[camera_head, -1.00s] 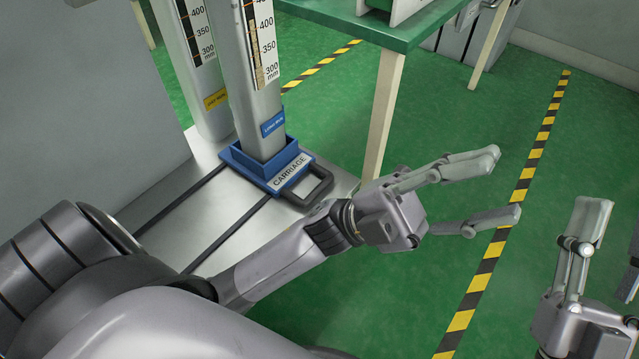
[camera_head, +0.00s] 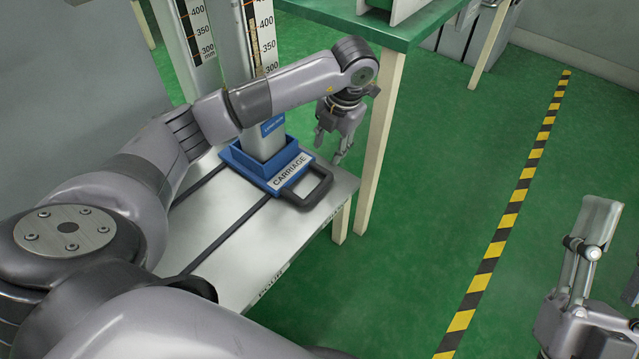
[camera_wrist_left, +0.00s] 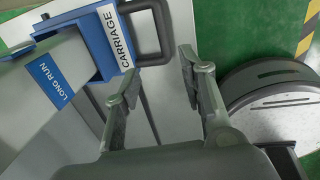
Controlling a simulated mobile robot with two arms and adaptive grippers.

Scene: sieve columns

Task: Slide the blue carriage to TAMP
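The blue carriage (camera_head: 262,163), with a white CARRIAGE label and a dark loop handle (camera_head: 308,190), sits on the metal bench top (camera_head: 215,240), around the foot of a grey column. Both also show in the left wrist view, the carriage (camera_wrist_left: 100,45) at upper left and the handle (camera_wrist_left: 150,32) beside it. My left gripper (camera_head: 329,148) points down beyond the handle, apart from it. Its fingers (camera_wrist_left: 157,95) are open and empty in the wrist view. My right gripper (camera_head: 595,240), cut off at lower right, is open and empty. I see no readable TAMP mark.
Two dark slots (camera_head: 222,236) run along the bench from the carriage toward me. A second column (camera_head: 187,50) stands behind at left. A green-topped table (camera_head: 385,28) is behind my left gripper, its leg (camera_head: 382,140) close by.

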